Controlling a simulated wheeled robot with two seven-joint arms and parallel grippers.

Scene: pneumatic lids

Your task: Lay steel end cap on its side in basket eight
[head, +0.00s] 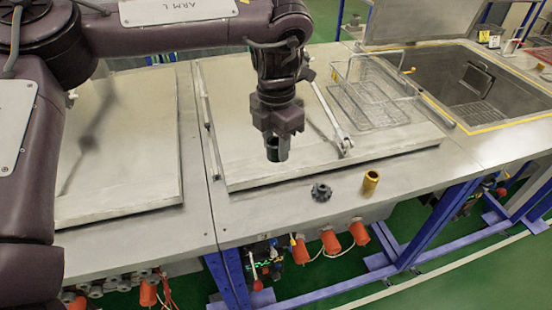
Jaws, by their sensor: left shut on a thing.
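My left gripper (278,152) hangs pointing down above the middle lid. It is shut on a small grey piece that looks like the steel end cap (277,153); the fingers hide most of it, so its exact shape cannot be told. A wire basket (384,115) stands on the right part of the same lid, to the right of and behind the gripper. A small yellow label shows at its left side, but its number is too small to read. The basket looks empty. My right gripper is not in view.
A dark toothed knob (321,192) and a brass cylinder (371,181) stand on the counter's front strip. A metal lid strut (334,120) rises between gripper and basket. An open tank (480,90) with a yellow edge lies at the right. The left lid (120,150) is bare.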

